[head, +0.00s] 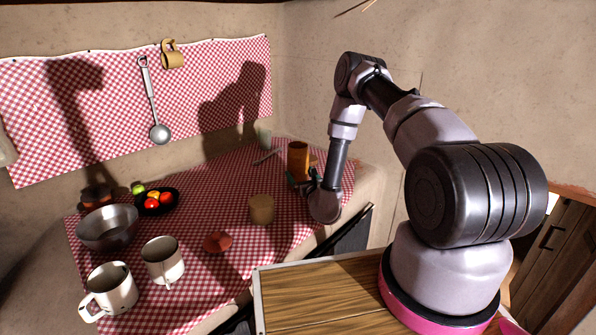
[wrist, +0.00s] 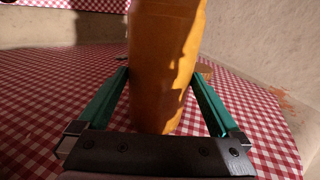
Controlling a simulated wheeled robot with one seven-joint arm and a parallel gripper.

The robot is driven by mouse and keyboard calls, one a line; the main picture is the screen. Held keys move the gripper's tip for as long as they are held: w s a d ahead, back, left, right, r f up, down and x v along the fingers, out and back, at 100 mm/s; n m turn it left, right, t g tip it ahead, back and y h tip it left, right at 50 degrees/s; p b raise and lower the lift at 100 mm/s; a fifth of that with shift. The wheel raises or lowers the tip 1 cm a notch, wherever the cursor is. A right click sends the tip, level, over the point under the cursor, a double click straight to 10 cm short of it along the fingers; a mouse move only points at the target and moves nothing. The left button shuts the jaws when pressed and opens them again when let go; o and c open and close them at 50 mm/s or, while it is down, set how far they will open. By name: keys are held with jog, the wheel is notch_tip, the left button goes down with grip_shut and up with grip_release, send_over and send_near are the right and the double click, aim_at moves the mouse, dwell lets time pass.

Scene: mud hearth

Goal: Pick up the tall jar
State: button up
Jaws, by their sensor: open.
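The tall jar (head: 298,158) is an orange-brown cylinder standing upright near the back right of the checked counter in the head view. It fills the upper middle of the wrist view (wrist: 165,65), with its top out of frame. My gripper (head: 305,178) is at the jar, partly hidden by my wrist in the head view. In the wrist view my gripper (wrist: 162,80) is open, with one green finger on each side of the jar. The fingertips look close to its sides; I cannot tell whether they touch.
A short tan pot (head: 261,209) stands left of my gripper. A greenish cup (head: 264,139) is at the back. A black fruit bowl (head: 157,209), metal bowl (head: 107,229), two mugs (head: 163,262) and a small red-brown object (head: 217,242) stand further left. The wall is close behind the jar.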

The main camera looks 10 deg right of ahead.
jog(key=shift+w+a+r, duration=0.1)
jog(key=shift+w+a, duration=0.1)
jog(key=shift+w, duration=1.2)
jog(key=c, duration=1.4)
jog(key=shift+o, duration=0.2)
jog(key=shift+r, duration=0.15)
